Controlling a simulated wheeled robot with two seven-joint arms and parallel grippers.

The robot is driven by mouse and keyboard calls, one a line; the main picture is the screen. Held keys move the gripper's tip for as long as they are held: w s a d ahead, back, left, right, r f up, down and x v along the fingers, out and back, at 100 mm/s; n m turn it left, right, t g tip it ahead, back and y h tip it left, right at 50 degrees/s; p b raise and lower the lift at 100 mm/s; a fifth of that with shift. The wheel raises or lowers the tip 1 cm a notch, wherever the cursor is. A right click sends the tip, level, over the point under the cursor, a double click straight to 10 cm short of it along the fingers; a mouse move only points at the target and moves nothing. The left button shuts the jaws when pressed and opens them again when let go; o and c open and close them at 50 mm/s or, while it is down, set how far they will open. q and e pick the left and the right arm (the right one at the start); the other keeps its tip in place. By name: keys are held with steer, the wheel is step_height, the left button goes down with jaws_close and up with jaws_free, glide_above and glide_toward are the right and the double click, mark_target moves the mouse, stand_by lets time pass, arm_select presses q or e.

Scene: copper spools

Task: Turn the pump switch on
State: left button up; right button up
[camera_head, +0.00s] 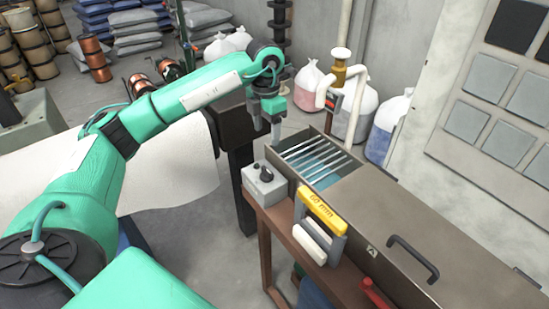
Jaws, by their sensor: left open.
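A small grey box with a black rotary knob (265,173), which looks like the pump switch, sits on the near left corner of the brown bench. I cannot tell the knob's setting. My left arm reaches across from the left. Its gripper (276,136) points down, open and empty, above and slightly beyond the box. It is apart from the knob. My right gripper is not in view.
A metal tank (350,215) with bars over bluish liquid stands right of the box. A yellow-topped tool (321,212) marked "60 mm" stands just in front. White pipes (333,90) rise behind. A red handle (376,294) lies at the near edge.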

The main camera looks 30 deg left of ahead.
arm_select(q)
steer(key=p, duration=0.2)
glide_above(267, 169)
steer(key=f, duration=0.5)
steer(key=shift+s+f, duration=0.1)
steer(key=shift+s, duration=0.15)
step_height(267, 169, down, 4)
steer(key=shift+w+r+p, duration=0.15)
steer(key=shift+p, duration=0.35)
step_height(267, 169, down, 4)
steer(key=shift+r+p, duration=0.25)
steer(key=shift+p, duration=0.2)
steer(key=shift+f, duration=0.5)
steer(key=c, duration=1)
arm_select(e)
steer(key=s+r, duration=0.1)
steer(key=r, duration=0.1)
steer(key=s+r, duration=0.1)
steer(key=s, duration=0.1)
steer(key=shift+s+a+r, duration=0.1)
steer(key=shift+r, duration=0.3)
